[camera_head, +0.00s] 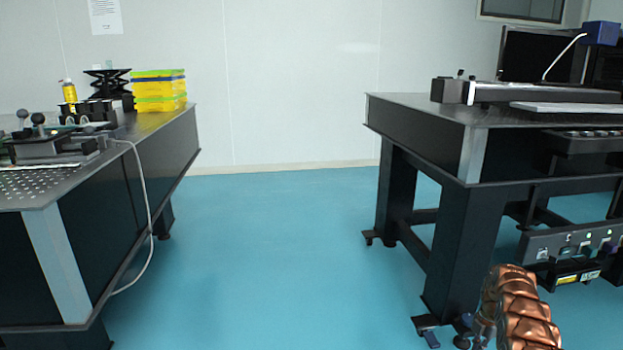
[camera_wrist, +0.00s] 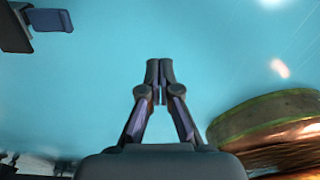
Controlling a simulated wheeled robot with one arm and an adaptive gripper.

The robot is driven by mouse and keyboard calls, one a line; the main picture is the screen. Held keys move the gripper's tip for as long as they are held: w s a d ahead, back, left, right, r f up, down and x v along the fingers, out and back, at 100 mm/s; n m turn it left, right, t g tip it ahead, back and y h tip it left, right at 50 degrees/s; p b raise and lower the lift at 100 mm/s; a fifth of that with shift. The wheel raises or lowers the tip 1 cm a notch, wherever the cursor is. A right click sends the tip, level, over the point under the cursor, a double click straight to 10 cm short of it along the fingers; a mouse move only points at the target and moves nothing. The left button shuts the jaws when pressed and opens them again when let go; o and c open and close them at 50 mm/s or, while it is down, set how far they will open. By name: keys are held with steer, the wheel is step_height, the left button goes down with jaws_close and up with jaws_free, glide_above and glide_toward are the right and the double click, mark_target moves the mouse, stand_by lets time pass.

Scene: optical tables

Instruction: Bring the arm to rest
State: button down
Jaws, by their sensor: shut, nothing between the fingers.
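My gripper (camera_wrist: 159,72) shows in the wrist view with its two fingers together and nothing between them. It hangs over bare blue floor (camera_wrist: 220,60). A copper-coloured ribbed part of my own arm (camera_head: 522,312) shows at the bottom right of the head view, in front of the right table. My gripper itself does not show in the head view. A copper-coloured part also fills the lower right of the wrist view.
A left optical table (camera_head: 100,190) carries instruments and yellow boxes (camera_head: 159,90). A right optical table (camera_head: 415,125) carries a long dark device (camera_head: 490,92). A white cable (camera_head: 146,195) hangs off the left table. Blue floor (camera_head: 270,250) between the tables is clear.

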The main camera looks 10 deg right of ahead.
steer(key=s+a+r+m+h+p, duration=0.1)
steer(key=a+r+m+p, duration=0.35)
steer(key=r, duration=0.85)
steer(key=s+a+r+m+g+p, duration=0.1)
steer(key=a+r+p, duration=0.5)
steer(key=r, duration=0.7)
steer(key=s+a+r+m+h+p, duration=0.15)
steer(key=a+r+p, duration=0.4)
steer(key=r, duration=0.75)
steer(key=s+a+r+m+p, duration=0.2)
steer(key=s+a+r+p, duration=0.25)
steer(key=r, duration=0.25)
steer(key=s+a+r+m+p, duration=0.25)
steer(key=a+r+p, duration=0.25)
steer(key=r, duration=0.3)
steer(key=s+a+r+m+p, duration=0.2)
steer(key=s+a+r+p, duration=0.2)
steer(key=r, duration=0.3)
steer(key=s+a+r+m+p, duration=0.2)
steer(key=s+a+r+p, duration=0.3)
steer(key=s, duration=0.3)
steer(key=s+a+r+m+y+p, duration=0.1)
steer(key=s+a+r+m+p, duration=0.1)
steer(key=s+a+r+p, duration=0.3)
steer(key=s+a+r+m+p, duration=0.2)
steer(key=s+a+r+p, duration=0.3)
steer(key=s, duration=0.7)
steer(key=shift+a+r+p, duration=0.2)
steer(key=shift+r+p, duration=0.6)
steer(key=shift+p, duration=0.05)
